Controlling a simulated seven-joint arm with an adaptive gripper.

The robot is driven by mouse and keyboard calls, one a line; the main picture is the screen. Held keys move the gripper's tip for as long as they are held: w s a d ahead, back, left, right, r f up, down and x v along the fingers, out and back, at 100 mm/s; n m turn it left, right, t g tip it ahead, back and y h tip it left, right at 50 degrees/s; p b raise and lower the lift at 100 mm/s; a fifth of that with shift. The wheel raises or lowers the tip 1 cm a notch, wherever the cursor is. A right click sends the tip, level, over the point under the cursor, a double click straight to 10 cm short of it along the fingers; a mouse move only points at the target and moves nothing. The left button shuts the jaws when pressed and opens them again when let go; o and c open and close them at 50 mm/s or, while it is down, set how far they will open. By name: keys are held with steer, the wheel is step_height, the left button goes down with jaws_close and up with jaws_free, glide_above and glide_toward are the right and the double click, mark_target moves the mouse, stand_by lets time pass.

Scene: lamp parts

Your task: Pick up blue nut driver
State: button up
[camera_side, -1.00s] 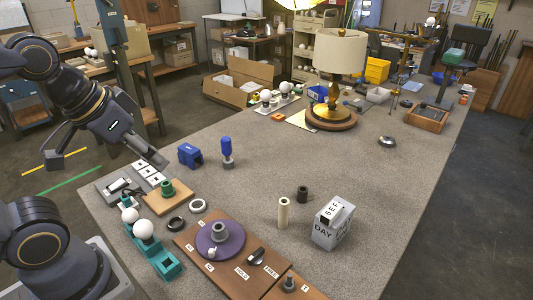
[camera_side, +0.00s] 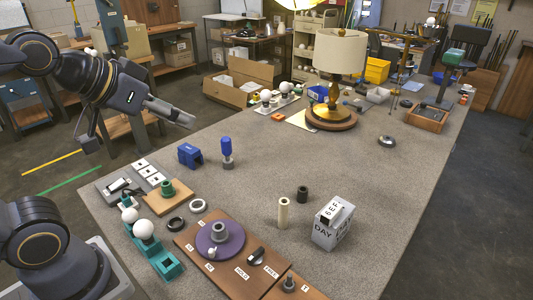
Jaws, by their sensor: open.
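The blue nut driver (camera_side: 227,148) stands upright on the grey table (camera_side: 262,205), blue handle up, in a small grey base. A blue block-like holder (camera_side: 190,155) sits just left of it. My gripper (camera_side: 140,130) is open and empty, above and left of the nut driver, over the table's left edge. It is apart from the driver and touches nothing.
A lamp (camera_side: 336,65) stands at the back. A wooden board with a purple disc (camera_side: 221,240), a teal rack with white bulbs (camera_side: 155,248), a cream cylinder (camera_side: 283,213) and a calendar block (camera_side: 333,223) occupy the front. The middle of the table is clear.

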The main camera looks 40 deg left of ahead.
steer(key=w+a+r+t, duration=0.1)
steer(key=w+r+t, duration=0.25)
steer(key=w, duration=0.35)
steer(key=w+a+r+t, duration=0.1)
steer(key=w+r+t, duration=0.2)
steer(key=w+r, duration=0.25)
steer(key=n+y, duration=0.4)
steer(key=y, duration=0.2)
glide_above(224, 144)
steer(key=v, duration=0.3)
step_height(224, 144, down, 31)
steer(key=shift+t, duration=0.25)
step_height(224, 144, down, 6)
steer(key=shift+s+f, duration=0.1)
steer(key=x, duration=0.5)
steer(key=shift+a, duration=0.1)
steer(key=shift+c, duration=0.3)
